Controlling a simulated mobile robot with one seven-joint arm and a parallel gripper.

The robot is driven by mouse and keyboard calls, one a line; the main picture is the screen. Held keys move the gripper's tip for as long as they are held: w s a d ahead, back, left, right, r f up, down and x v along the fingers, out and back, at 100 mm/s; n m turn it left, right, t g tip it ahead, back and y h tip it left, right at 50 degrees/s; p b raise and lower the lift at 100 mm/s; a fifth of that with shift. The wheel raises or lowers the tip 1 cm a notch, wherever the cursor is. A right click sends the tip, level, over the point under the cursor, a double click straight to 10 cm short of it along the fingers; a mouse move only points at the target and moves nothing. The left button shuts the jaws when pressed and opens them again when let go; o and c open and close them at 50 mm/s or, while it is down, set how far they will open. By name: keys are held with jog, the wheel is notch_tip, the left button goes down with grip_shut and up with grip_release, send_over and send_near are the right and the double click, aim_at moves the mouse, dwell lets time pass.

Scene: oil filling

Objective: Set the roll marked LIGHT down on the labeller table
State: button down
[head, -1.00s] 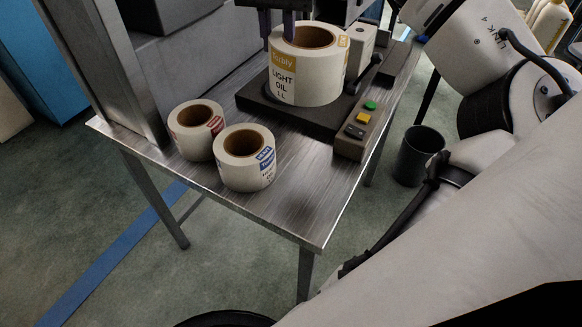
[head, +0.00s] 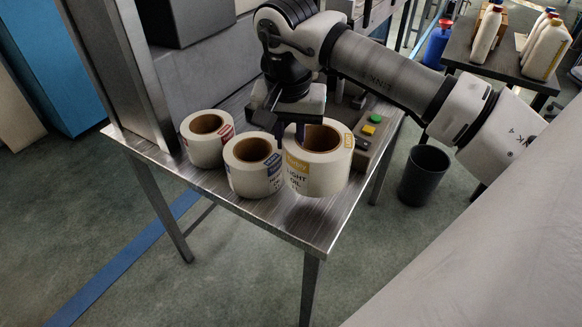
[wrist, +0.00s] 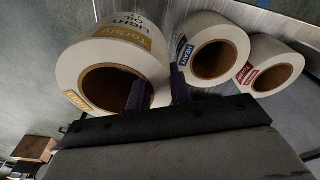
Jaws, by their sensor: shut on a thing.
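The roll marked LIGHT (head: 338,168) is white with a yellow label band and a brown core. In the head view it is upright over the front part of the metal labeller table (head: 290,222), right of the blue-labelled roll. My gripper (head: 289,132) comes from above and is shut on the roll's left wall. In the wrist view one finger of my gripper (wrist: 157,92) is inside the core and the other outside the wall of the LIGHT roll (wrist: 152,62). I cannot tell whether the roll's underside touches the table.
The blue-labelled roll (head: 240,178) stands close beside the LIGHT roll; a red-labelled roll (head: 196,150) stands behind it to the left. A button box (head: 366,142) is behind on the right. A dark bin (head: 424,176) stands on the floor. The table's front corner is bare.

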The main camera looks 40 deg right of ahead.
aim_at(290, 172)
jog(key=shift+f, duration=4.2)
jog(key=shift+f, duration=0.1)
jog(key=shift+f, duration=0.15)
jog(key=c, duration=1.6)
grip_release()
jog(key=shift+o, duration=0.3)
jog(key=shift+r, duration=0.2)
jog(key=r, duration=0.8)
jog(key=s+a+r, duration=0.1)
jog(key=r, duration=0.3)
